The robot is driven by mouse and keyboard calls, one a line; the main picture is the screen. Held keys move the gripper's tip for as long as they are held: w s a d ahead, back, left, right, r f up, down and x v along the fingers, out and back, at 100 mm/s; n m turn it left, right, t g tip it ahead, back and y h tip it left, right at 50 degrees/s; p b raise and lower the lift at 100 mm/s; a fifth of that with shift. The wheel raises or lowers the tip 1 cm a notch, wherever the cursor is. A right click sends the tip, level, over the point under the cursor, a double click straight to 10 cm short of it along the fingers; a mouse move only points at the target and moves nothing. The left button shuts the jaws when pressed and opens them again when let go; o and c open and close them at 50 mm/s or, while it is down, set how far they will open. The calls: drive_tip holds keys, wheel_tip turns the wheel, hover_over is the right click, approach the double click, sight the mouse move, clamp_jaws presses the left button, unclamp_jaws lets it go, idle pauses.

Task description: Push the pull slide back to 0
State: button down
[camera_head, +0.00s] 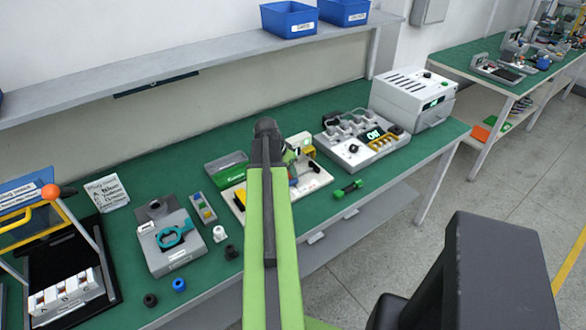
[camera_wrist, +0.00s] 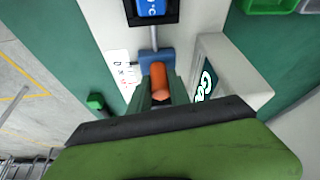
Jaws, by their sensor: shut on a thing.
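The pull slide (camera_wrist: 144,60) is a blue block with an orange handle (camera_wrist: 158,78), in the wrist view's upper middle. A thin metal rod (camera_wrist: 154,38) runs from the block to a black-framed unit with a blue display (camera_wrist: 150,7). My gripper (camera_wrist: 161,91) is shut on the orange handle, one finger on each side. A white label (camera_wrist: 122,72) with dark marks lies left of the slide; I cannot read the slide's position. In the head view my green arm hides most of the slide's white base plate (camera_head: 313,183) and my gripper.
A white box with a dark screen (camera_wrist: 232,82) stands close to the right of the slide. A green part (camera_wrist: 95,101) lies to the left and also shows on the bench (camera_head: 349,188). A grey device with sockets (camera_head: 362,139) stands behind right.

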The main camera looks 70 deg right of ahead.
drive_tip(key=c, duration=1.2)
unclamp_jaws()
drive_tip(key=shift+a, duration=0.2)
drive_tip(key=p+v, duration=1.6)
drive_tip(key=v, duration=0.1)
drive_tip(key=shift+r, duration=0.2)
drive_tip(key=shift+w, duration=0.15)
